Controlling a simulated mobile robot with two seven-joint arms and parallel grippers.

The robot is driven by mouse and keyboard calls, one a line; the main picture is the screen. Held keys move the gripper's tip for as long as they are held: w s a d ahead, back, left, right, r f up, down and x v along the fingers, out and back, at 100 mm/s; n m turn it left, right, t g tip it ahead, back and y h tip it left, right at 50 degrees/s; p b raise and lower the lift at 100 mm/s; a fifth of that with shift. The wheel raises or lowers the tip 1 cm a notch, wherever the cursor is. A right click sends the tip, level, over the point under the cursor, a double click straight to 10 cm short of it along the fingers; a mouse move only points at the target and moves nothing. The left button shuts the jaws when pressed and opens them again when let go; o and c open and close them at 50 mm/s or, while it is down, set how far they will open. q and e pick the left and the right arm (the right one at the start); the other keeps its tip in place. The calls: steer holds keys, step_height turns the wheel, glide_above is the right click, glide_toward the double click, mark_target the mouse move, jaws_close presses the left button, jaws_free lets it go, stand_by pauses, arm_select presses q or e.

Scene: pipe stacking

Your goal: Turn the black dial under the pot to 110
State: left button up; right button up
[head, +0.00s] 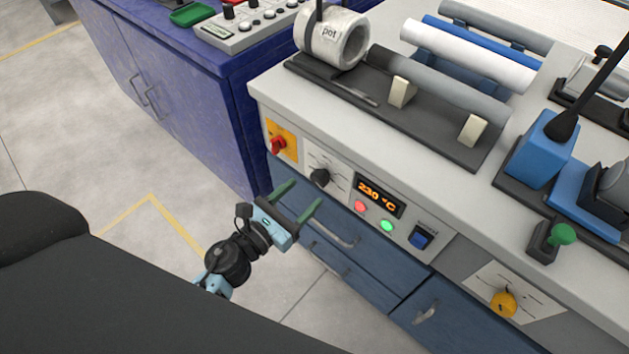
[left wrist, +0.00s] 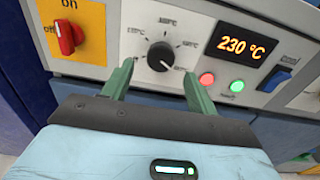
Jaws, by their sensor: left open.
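The black dial (head: 320,177) sits on a white scale plate on the front panel, below the bench top that carries the pot (head: 333,40). In the left wrist view the dial (left wrist: 160,56) has temperature marks around it, and its white pointer line points to the lower right. The display (head: 378,196) reads 230 °C; it also shows in the left wrist view (left wrist: 240,45). My left gripper (head: 298,196) is open and empty, with its green fingers below and in front of the dial, not touching it. My right gripper is not in view.
A red switch on a yellow plate (head: 281,142) is left of the dial. A red button (head: 360,206), a green button (head: 386,226) and a blue rocker switch (head: 420,237) are to the right. A drawer handle (head: 334,237) is below. Open floor lies to the left.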

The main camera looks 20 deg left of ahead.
mark_target(316, 182)
arm_select(q)
steer(key=shift+x, duration=2.6)
steer(key=shift+c, duration=0.5)
steer(key=c, duration=0.9)
